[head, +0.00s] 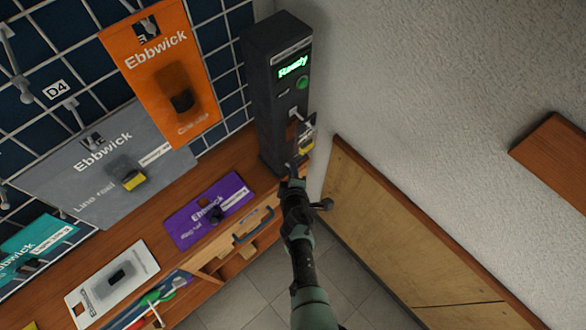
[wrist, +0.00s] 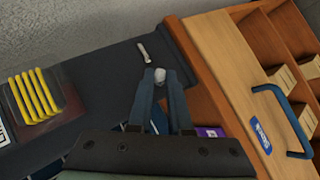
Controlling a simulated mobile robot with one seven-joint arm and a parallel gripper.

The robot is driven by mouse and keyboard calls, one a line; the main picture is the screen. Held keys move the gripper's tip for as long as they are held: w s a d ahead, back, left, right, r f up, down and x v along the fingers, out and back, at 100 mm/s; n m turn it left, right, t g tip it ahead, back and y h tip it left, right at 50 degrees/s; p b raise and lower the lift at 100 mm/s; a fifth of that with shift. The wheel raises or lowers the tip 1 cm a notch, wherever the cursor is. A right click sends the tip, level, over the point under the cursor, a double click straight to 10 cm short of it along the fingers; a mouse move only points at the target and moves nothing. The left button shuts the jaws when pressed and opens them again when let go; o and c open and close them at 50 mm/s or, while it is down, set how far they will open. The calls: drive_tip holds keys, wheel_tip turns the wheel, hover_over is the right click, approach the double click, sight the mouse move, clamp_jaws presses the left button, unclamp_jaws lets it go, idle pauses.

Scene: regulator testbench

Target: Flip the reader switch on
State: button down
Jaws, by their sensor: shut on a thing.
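The reader is a tall dark tower (head: 270,95) at the back right end of the bench in the head view. Its screen (head: 293,67) shows "Ready" in green, above a round green button (head: 302,82). My gripper (head: 292,181) is at the foot of the tower's front. In the wrist view my gripper (wrist: 160,80) is shut on a small light-grey knob (wrist: 160,75), which looks like the switch's tip. A pale lever-like piece (wrist: 145,50) stands just beyond it on the dark face. The knob's base and its on or off position cannot be made out.
Yellow strips (wrist: 35,95) sit on the dark face, left in the wrist view. A wooden drawer front with a blue handle (wrist: 278,110) is close on the right. A purple Ebbwick card (head: 208,209) lies on the bench left of the tower. A white wall (head: 430,90) borders the right.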

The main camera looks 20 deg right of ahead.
drive_tip(key=shift+w+r+g+p, duration=0.15)
drive_tip(key=shift+r+g+p, duration=0.15)
drive_tip(key=shift+g+p, duration=0.7)
drive_tip(key=shift+t+p, duration=0.3)
drive_tip(key=c, duration=0.8)
unclamp_jaws()
drive_tip(key=shift+c, duration=0.2)
drive_tip(key=p+v, duration=1)
drive_tip(key=v, duration=0.3)
drive_tip(key=shift+a, duration=0.2)
drive_tip(key=shift+f, duration=0.1)
